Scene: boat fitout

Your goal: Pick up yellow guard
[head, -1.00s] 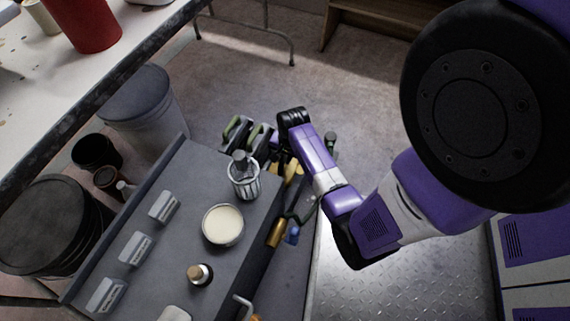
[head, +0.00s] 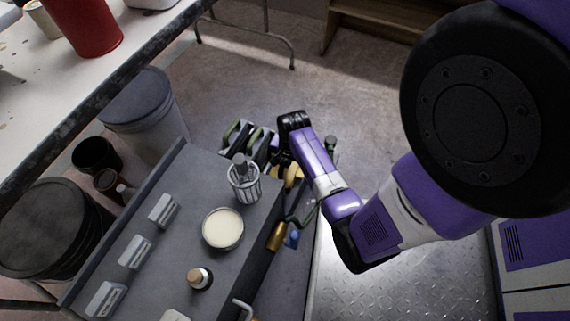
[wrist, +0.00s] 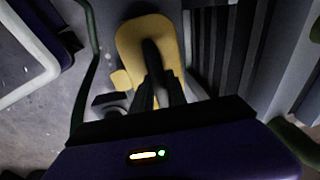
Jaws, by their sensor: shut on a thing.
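The yellow guard (wrist: 133,42) is in the upper middle of the wrist view, a flat rounded yellow piece with a dark slot or bar over its middle. My gripper (wrist: 160,88) has its dark fingers close together on the guard, shut on it. In the head view, small yellow parts (head: 292,176) show beside the grey cart's far right edge, below my wrist. My arm hides most of that spot, and the fingers cannot be made out there.
Green-handled tools (head: 247,138) stand close to my wrist. A dark green hose (wrist: 88,60) runs left of the guard.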

